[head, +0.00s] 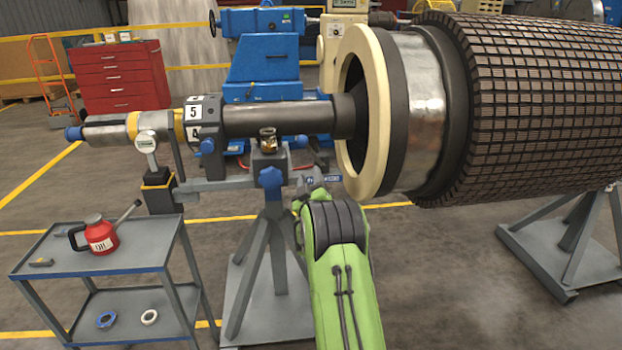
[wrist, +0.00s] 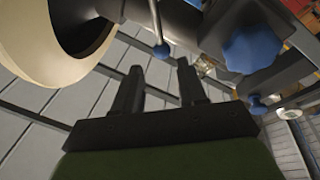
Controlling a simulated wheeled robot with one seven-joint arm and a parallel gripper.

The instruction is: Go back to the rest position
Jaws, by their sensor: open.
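My gripper (wrist: 160,88) is open in the wrist view, with two dark fingers apart and nothing between them. In the head view my green arm rises from the bottom centre toward the rotor stand (head: 270,235), and its end is hidden behind the arm's dark joint. In the wrist view a blue knob (wrist: 252,47) of the stand is right of the fingers. The cream ring (wrist: 40,40) of the rotor is to the upper left. A blue-tipped rod (wrist: 160,48) hangs just beyond the fingers; I cannot tell whether it touches them.
The large rotor (head: 540,105) fills the upper right, its shaft (head: 280,118) resting on the stand. A grey cart (head: 150,255) with a red oil can (head: 100,236) stands left. A red tool cabinet (head: 120,75) is behind.

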